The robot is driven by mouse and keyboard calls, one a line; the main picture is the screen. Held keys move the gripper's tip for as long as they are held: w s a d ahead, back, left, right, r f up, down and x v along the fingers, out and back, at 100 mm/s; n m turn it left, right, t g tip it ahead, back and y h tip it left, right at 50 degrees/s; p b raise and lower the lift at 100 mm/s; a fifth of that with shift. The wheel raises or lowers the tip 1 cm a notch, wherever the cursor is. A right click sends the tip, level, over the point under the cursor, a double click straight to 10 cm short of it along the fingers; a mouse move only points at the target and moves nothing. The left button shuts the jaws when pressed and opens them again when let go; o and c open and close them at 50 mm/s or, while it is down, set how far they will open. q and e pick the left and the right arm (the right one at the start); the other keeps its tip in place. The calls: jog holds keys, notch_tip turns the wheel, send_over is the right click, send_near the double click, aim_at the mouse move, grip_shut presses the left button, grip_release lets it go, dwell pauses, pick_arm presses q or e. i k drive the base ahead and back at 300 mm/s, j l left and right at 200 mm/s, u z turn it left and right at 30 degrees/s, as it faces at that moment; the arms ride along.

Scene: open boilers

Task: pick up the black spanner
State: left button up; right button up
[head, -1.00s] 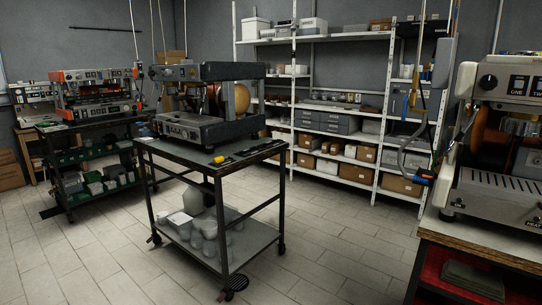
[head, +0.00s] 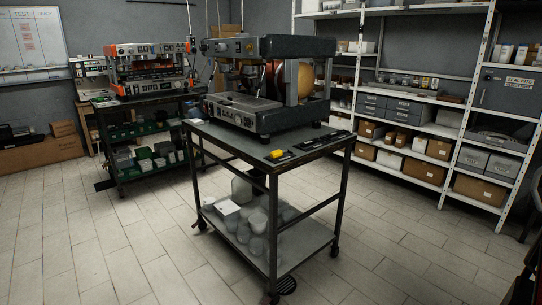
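A dark metal trolley (head: 226,141) stands in the middle of the head view. A black coffee machine (head: 232,113) sits on its top. Along the front right edge of the top lie several flat dark items (head: 308,145). The black spanner may be among them, but they are too small to tell apart. A small yellow item (head: 276,153) lies beside them. Neither of my grippers is in view.
The trolley's lower shelf (head: 298,254) holds pale containers (head: 257,221). A second trolley (head: 118,175) with an orange machine (head: 150,68) stands behind left. White shelving (head: 450,133) with boxes lines the back right. Tiled floor (head: 120,240) is clear in front and to the left.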

aim_at(333, 134)
jog(key=i+z, duration=0.2)
jog(key=i, duration=0.4)
jog(key=i+j+z, duration=0.2)
jog(key=i, duration=0.4)
jog(key=i+l, duration=0.25)
jog(key=i, duration=0.25)
jog(key=i+l+u, duration=0.1)
jog(key=i+l, duration=0.15)
jog(key=i, duration=0.2)
jog(key=i+l+u, duration=0.25)
jog(key=u, duration=0.15)
jog(key=i+l+u, duration=0.15)
jog(key=l+u, duration=0.3)
